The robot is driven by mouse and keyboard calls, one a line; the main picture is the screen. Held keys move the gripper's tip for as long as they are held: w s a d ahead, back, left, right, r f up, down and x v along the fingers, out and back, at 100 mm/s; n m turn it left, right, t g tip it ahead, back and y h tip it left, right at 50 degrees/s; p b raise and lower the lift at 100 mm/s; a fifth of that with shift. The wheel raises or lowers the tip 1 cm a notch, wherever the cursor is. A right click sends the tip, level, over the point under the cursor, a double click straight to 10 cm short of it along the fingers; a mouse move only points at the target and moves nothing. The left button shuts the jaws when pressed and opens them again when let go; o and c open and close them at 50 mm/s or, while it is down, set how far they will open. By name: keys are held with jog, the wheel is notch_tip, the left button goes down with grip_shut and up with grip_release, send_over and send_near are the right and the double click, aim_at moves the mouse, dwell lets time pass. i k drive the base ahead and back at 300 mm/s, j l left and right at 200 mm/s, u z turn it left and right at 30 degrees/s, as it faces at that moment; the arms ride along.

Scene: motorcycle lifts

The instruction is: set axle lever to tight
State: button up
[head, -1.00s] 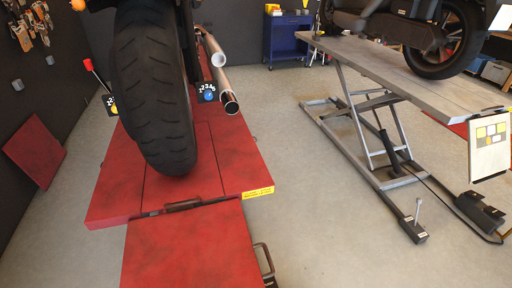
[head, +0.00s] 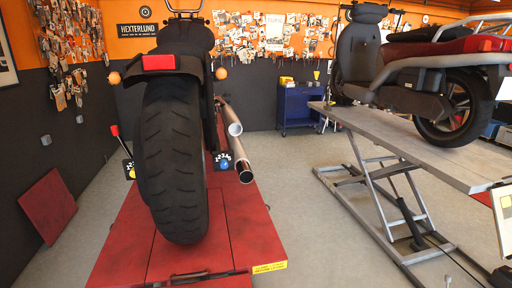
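A motorcycle stands on a red lift (head: 135,240), with its rear tyre (head: 172,165) facing me. A lever with a red tip (head: 115,131) sticks up and leans left beside the tyre at about axle height. At its lower end is a dark plate with a yellow knob (head: 130,169). On the tyre's right is a dark plate with white numerals and a blue knob (head: 222,163). I see no readable tight mark by the lever. My gripper is not in view.
Two exhaust pipes (head: 243,163) jut out right of the tyre. A grey lift (head: 420,150) with a red scooter (head: 450,65) stands at the right. A blue cart (head: 298,108) is at the back wall.

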aim_at(114, 129)
jog(key=u, duration=1.05)
jog(key=i+j+u, duration=0.65)
jog(key=i, duration=0.2)
jog(key=i+j+u, duration=0.3)
jog(key=i, duration=0.15)
jog(key=i+u, duration=0.3)
jog(key=i, duration=0.15)
jog(key=i+j+z, duration=0.15)
jog(key=i+z, duration=0.35)
jog(key=i+j+z, duration=0.25)
jog(key=z, duration=0.2)
jog(key=i+j+z, duration=0.7)
jog(key=j+z, duration=0.25)
